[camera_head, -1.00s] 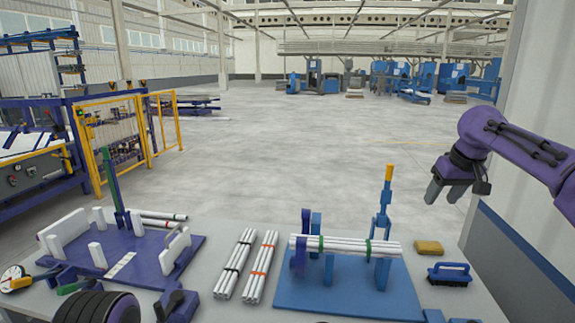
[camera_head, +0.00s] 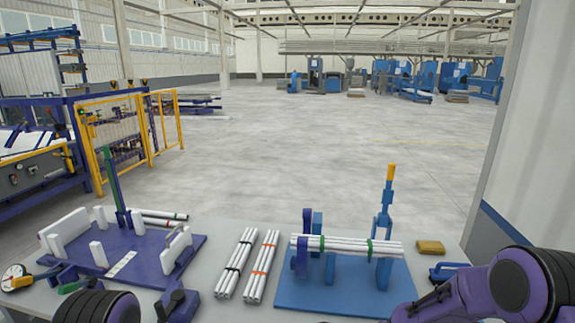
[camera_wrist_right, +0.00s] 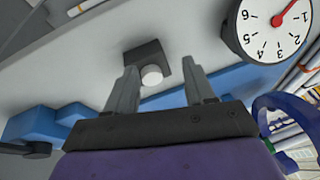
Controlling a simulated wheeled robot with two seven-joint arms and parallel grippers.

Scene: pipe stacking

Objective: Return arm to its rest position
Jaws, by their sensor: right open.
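My right arm (camera_head: 480,295) is purple and lies low at the right edge of the table in the head view; its gripper is out of that picture. In the wrist view the right gripper (camera_wrist_right: 163,88) has its two grey fingers spread apart with nothing between them. A bundle of white pipes (camera_head: 340,246) with green bands rests in the blue stand (camera_head: 290,292).
Two banded pipe bundles (camera_head: 236,263) (camera_head: 263,266) lie left of the stand. A purple fixture (camera_head: 85,258) stands at left. A yellow sponge (camera_head: 430,247) and blue brush (camera_head: 446,270) lie at right. A dial gauge (camera_wrist_right: 268,30) shows in the wrist view.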

